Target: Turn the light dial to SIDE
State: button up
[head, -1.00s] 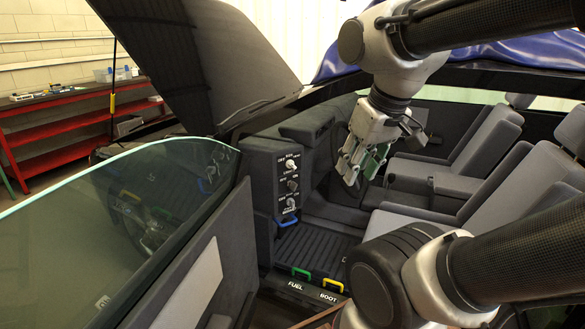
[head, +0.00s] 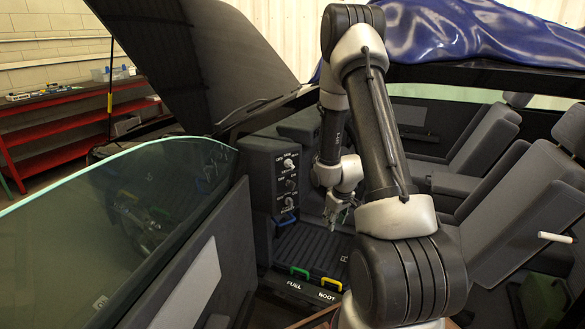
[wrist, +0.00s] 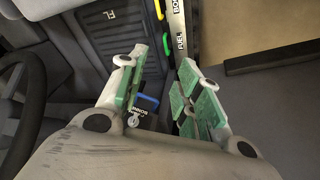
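The dark control panel (head: 262,175) stands at the front of the car cabin in the head view. It carries a pale upper dial (head: 289,163), a dark middle control (head: 290,183) and a pale lower dial (head: 289,202). Small white lettering surrounds them; I cannot read which is the light dial or where it points. My gripper (head: 337,218) is to the right of the panel and low, apart from it. In the wrist view my gripper (wrist: 163,72) is open, its green-padded fingers apart and empty. The panel's dial faces are largely hidden there.
A blue handle (head: 286,222) sits below the panel; it also shows in the wrist view (wrist: 147,102). Green (head: 300,272) and yellow (head: 332,283) handles lie at the sill by FUEL and BOOT. The door window (head: 120,230) is on the left, seats (head: 510,200) right.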

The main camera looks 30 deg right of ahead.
jog(key=w+f+n+t, duration=0.3)
jog(key=w+f+t, duration=0.1)
jog(key=w+f, duration=0.35)
jog(key=n+t+y, duration=0.3)
jog(key=n+t, duration=0.2)
jog(key=t, duration=0.6)
send_near(292, 166)
jog(key=w, duration=0.5)
jog(key=w+a, duration=0.1)
jog(key=w, duration=0.1)
jog(key=shift+w+a+r, duration=0.15)
jog(key=shift+w+r, duration=0.1)
jog(key=shift+w, duration=0.85)
grip_shut()
